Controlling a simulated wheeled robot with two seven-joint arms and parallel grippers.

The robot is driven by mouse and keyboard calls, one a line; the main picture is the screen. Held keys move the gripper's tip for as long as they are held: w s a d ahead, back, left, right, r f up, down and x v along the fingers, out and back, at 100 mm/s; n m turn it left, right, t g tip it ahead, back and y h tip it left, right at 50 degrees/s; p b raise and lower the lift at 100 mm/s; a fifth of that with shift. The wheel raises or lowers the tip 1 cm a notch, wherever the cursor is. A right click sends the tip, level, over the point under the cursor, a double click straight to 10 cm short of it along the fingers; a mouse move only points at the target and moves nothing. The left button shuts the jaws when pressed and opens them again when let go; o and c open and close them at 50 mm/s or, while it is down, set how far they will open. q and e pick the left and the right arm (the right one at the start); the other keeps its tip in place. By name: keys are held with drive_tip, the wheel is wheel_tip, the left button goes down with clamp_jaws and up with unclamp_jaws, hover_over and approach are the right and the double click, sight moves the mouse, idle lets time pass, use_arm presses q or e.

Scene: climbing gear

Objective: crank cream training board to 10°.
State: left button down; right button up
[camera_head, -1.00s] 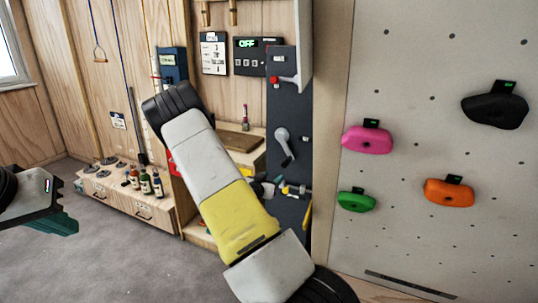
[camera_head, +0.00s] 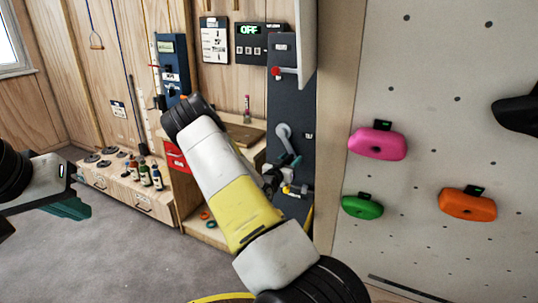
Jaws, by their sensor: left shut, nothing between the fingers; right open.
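The cream training board (camera_head: 420,90) fills the right side, with coloured holds on it. To its left stands a dark narrow panel (camera_head: 305,110) with a grey crank handle (camera_head: 284,133) at mid height. My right arm reaches across the middle, and my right gripper (camera_head: 291,166) is open at the panel, just below the crank handle. It is partly hidden by my forearm; I cannot tell whether it touches the handle. My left gripper (camera_head: 70,208) is shut and empty at the left, above the floor, far from the crank.
A red knob (camera_head: 277,71) sits high on the dark panel. Pink (camera_head: 378,144), green (camera_head: 362,207), orange (camera_head: 467,204) and black holds stick out of the board. Bottles stand on a low drawer unit (camera_head: 125,190). Grey floor is open at lower left.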

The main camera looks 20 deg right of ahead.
drive_tip(key=shift+w+d, duration=0.65)
drive_tip(key=shift+w, duration=0.35)
clamp_jaws()
idle(0.7)
